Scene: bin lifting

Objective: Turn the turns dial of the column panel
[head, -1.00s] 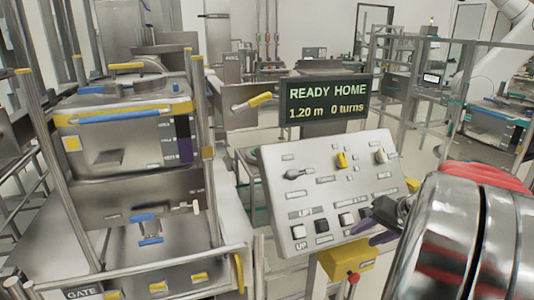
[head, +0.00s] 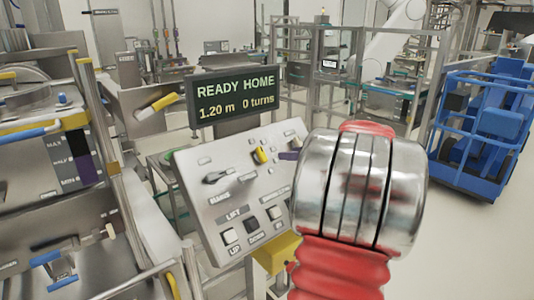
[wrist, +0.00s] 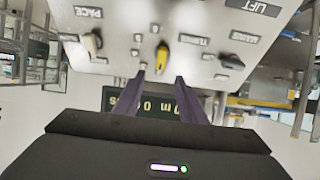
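The column panel (head: 215,205) is a tilted grey plate with knobs and buttons. Its yellow knob (head: 261,155), also in the wrist view (wrist: 161,60), sits beside a label that seems to read TURNS. A dark knob (wrist: 232,62) and a pale knob (wrist: 92,42) flank it. My gripper (wrist: 162,80) is open, its two purple fingers apart and pointing at the panel, with the yellow knob just beyond and between the tips. I see no contact. In the head view my wrist hides most of the gripper; a purple finger shows right of the yellow knob.
The display (head: 236,98) above the panel reads READY HOME, 1.20 m, 0 turns. Push buttons (head: 253,226) line the panel's lower part, over a yellow box (head: 277,254). Steel machinery stands at left. A blue cart (head: 482,130) stands at right on open floor.

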